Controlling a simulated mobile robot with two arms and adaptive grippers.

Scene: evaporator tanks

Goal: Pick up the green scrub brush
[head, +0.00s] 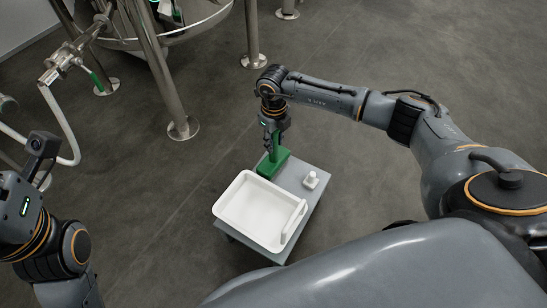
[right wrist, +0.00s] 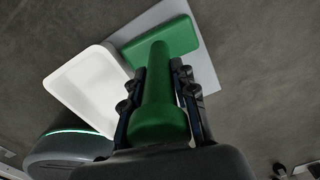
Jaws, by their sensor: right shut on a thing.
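The green scrub brush (head: 272,163) is at the far edge of the grey cart top in the head view. In the right wrist view its green handle (right wrist: 157,95) runs between the fingers and its flat block (right wrist: 176,40) lies beyond them over the cart. My right gripper (head: 272,140) points down and is shut on the handle; its fingers (right wrist: 160,100) lie on both sides of it. I cannot tell whether the block touches the cart. My left arm shows at the left edge of the head view; its fingers are not clearly visible.
The small grey cart (head: 311,205) carries a white tray (head: 232,209) and a small white item (head: 311,180). Steel tank legs (head: 160,70) stand at the back left, with a white hose (head: 62,125) and a valve with a green handle. Floor right of the cart is clear.

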